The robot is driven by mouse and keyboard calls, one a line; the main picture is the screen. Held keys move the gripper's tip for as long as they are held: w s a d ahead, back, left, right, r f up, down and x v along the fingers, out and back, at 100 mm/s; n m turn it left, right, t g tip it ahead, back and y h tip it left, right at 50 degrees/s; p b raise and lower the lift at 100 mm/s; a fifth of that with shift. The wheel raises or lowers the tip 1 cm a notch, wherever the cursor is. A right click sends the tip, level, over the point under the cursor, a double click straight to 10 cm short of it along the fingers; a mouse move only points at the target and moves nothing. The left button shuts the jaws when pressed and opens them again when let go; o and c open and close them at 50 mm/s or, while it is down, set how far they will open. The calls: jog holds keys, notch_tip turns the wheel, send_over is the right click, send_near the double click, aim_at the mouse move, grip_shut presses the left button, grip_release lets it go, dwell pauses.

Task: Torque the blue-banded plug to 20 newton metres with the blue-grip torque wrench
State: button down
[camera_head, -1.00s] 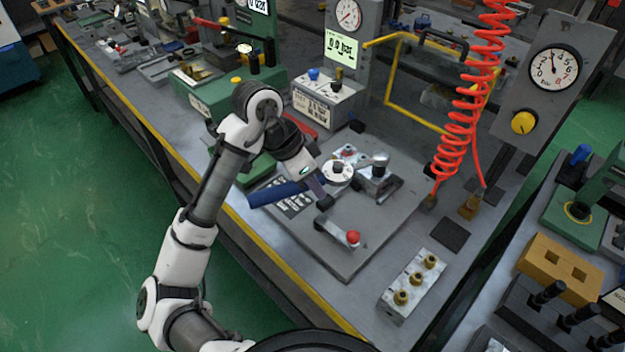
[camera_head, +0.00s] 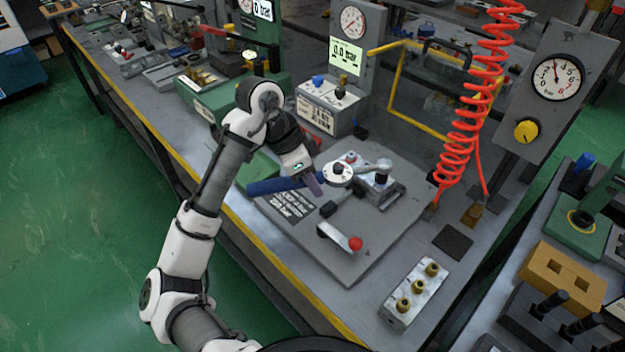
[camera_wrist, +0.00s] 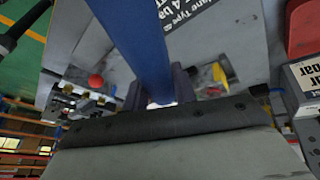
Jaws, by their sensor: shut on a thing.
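The blue-grip torque wrench (camera_head: 270,187) lies across the grey fixture plate, its grip pointing left. It also shows in the wrist view (camera_wrist: 137,45), running down between the fingers. My gripper (camera_head: 314,184) is shut on the wrench. A round white dial (camera_head: 338,174) and a silver end piece (camera_head: 384,167) lie to the right of my gripper, over a metal valve block (camera_head: 372,187). The wrench's head and the block partly overlap. I cannot make out the blue-banded plug or the dial's reading.
A red-knobbed lever clamp (camera_head: 354,243) stands on the front of the plate (camera_head: 345,272). A block with brass fittings (camera_head: 412,296) sits at front right. A coiled red hose (camera_head: 465,130) hangs behind. A gauge box (camera_head: 328,104) and yellow frame (camera_head: 390,108) stand at the back.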

jog(key=shift+w+a+r+m+g+p, duration=0.15)
jog(key=shift+w+m+g+p, duration=0.25)
jog(key=shift+w+m, duration=0.55)
jog(key=shift+s+d+n+t+p, duration=0.2)
jog(key=shift+s+n+t+p, duration=0.2)
jog(key=shift+s+n, duration=0.7)
jog(key=shift+r+p, duration=0.55)
jog(key=shift+p, duration=0.15)
jog(key=shift+r, duration=0.1)
notch_tip(320, 180, up, 6)
jog(key=p, duration=0.6)
jog(key=shift+r, duration=0.2)
jog(key=shift+f, duration=0.1)
